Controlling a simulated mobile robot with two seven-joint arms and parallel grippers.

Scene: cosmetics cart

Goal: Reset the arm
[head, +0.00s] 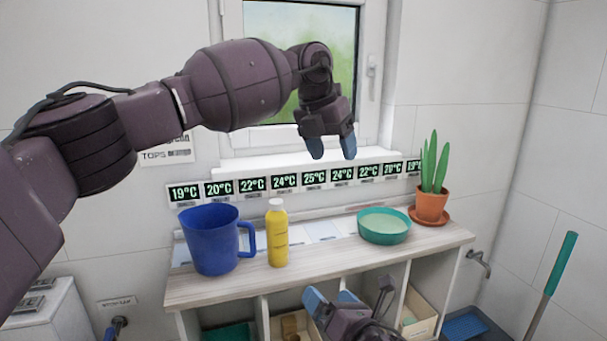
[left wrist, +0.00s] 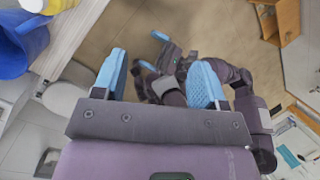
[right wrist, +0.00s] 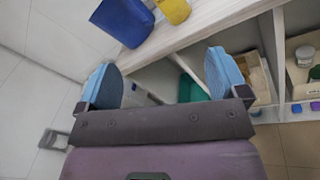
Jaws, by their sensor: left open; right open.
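My left arm reaches in from the left in the head view. My left gripper (head: 332,148) hangs high in front of the window, fingers pointing down, open and empty. In the left wrist view its blue fingertips (left wrist: 162,75) are spread apart with nothing between them. My right gripper (head: 330,298) is low in front of the shelf, partly cut off by the bottom edge. In the right wrist view its blue fingers (right wrist: 160,80) are spread wide and empty, below the worktop front.
A blue pitcher (head: 210,240), a yellow bottle (head: 277,233), a teal bowl (head: 384,226) and a potted plant (head: 432,205) stand on the worktop (head: 320,266). Compartments below hold boxes (head: 418,312). A teal-handled tool (head: 562,265) leans at right.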

